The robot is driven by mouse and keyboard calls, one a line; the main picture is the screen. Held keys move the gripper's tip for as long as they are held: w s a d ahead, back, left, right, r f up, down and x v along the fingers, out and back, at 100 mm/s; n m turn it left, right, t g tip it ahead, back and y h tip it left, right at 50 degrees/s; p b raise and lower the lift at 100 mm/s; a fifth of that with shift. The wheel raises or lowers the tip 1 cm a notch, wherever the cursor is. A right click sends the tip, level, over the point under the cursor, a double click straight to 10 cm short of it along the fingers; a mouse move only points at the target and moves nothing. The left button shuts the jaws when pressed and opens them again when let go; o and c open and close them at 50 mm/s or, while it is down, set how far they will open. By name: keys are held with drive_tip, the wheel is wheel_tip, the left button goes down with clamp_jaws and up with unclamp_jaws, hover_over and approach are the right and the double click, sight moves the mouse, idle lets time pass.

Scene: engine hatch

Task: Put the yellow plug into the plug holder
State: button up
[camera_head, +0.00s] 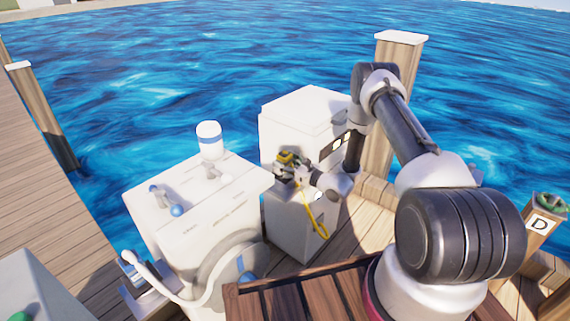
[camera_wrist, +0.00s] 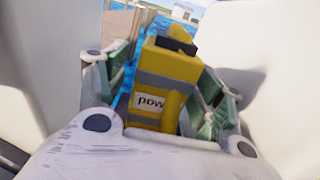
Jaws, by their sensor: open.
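The yellow plug (camera_head: 287,156) is at my gripper (camera_head: 290,168), beside the white cabinet, with a yellow cable (camera_head: 319,220) hanging down below it. In the wrist view, the plug (camera_wrist: 160,88) has grey bands, a black top and a partly visible "pow" label. It stands slightly tilted between the green-padded fingers of my gripper (camera_wrist: 165,95). The fingers are open around it; a narrow gap shows on its left, and I cannot tell whether the right finger touches it. I cannot make out the plug holder for certain in either view.
The white cabinet (camera_head: 300,112) with a dark panel (camera_head: 335,146) stands close behind my gripper. A white console (camera_head: 190,205) with levers and a blue-banded bottle (camera_head: 209,140) is to the left. Wooden posts (camera_head: 385,150) edge the dock, with water beyond.

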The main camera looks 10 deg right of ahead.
drive_tip(key=v, duration=1.2)
